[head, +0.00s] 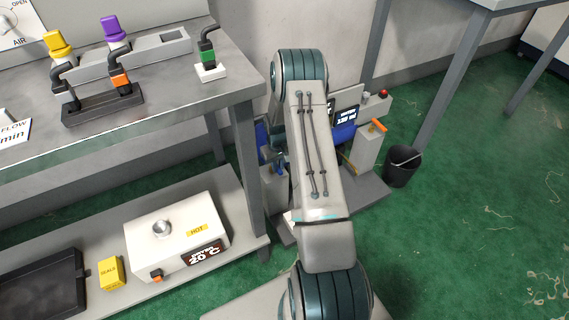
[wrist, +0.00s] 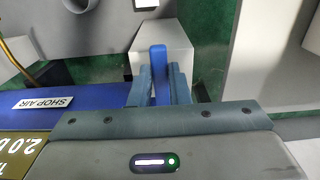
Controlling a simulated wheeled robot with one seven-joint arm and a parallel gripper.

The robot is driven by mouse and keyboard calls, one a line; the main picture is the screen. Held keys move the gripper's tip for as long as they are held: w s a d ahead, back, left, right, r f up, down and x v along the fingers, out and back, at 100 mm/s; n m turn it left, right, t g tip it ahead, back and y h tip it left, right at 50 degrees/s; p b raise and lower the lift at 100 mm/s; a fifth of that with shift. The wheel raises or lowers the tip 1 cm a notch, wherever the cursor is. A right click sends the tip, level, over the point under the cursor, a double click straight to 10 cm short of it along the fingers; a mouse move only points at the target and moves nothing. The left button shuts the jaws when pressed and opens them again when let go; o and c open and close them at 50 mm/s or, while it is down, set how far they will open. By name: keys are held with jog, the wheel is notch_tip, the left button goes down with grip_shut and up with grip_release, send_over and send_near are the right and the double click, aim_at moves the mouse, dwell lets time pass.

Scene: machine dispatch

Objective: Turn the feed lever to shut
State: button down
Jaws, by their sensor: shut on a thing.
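A blue lever (wrist: 158,58) stands out from a pale grey block (wrist: 180,38) in the wrist view. My gripper (wrist: 159,76) has its two fingers on either side of this lever and is shut on it. No label naming the lever as the feed lever can be read. In the head view a blue handle (head: 281,165) shows low beside my arm, on a grey post. My arm hides most of that spot, and I cannot make out my fingers there. A second lever, orange (head: 378,125), sits on a grey post to the right.
A blue body labelled SHOP AIR (wrist: 85,96) lies close left of my fingers, with a display (wrist: 18,155) below it. A workbench (head: 150,125) with a lower shelf stands left. A black bucket (head: 402,166) stands right. Green floor beyond is open.

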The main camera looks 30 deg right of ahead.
aim_at(278, 168)
jog(key=shift+w, duration=0.1)
jog(key=shift+a, duration=0.1)
dwell(0.4)
jog(key=c, duration=1.4)
grip_release()
jog(key=shift+o, duration=0.2)
notch_tip(278, 168, up, 14)
jog(key=p, duration=0.3)
jog(key=shift+f, duration=0.1)
